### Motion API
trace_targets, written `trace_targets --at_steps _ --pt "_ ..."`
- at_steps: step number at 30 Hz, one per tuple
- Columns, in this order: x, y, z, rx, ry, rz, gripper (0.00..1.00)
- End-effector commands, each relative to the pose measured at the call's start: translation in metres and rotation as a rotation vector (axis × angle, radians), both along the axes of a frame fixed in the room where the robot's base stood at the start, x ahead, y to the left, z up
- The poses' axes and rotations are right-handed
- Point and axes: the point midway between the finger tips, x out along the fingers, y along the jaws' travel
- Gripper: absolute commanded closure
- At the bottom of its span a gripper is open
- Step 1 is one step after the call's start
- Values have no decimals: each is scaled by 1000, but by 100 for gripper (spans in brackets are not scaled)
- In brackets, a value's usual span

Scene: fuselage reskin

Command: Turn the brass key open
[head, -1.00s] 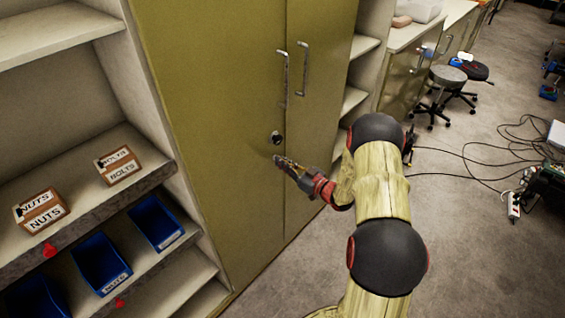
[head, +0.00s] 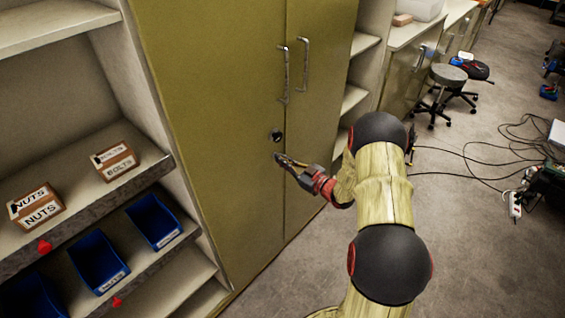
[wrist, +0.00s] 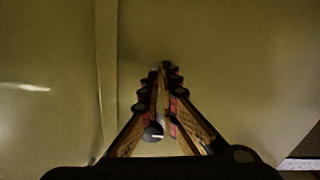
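The tall olive cabinet (head: 215,120) has two closed doors. A dark round lock (head: 277,135) sits on its left door near the seam, below the handles. In the wrist view the lock (wrist: 153,131) shows between my fingers, with a pale slit on its face. I cannot make out a brass key. My gripper (head: 279,158) is in front of the door with its tips just below the lock. In the wrist view my gripper's fingertips (wrist: 165,72) come together, and I see nothing clear held between them. I cannot tell whether the tips touch the door.
Two metal handles (head: 284,76) (head: 302,66) stick out above the lock. Open shelves at left hold a nuts box (head: 36,205), a bolts box (head: 115,161) and blue bins (head: 154,221).

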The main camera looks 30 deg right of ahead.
Motion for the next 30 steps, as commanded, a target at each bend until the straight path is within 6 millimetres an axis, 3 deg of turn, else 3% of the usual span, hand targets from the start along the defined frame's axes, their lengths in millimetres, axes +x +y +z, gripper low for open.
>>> trace_targets --at_steps 30 --pt "0 2 -5 -902 -331 1 100"
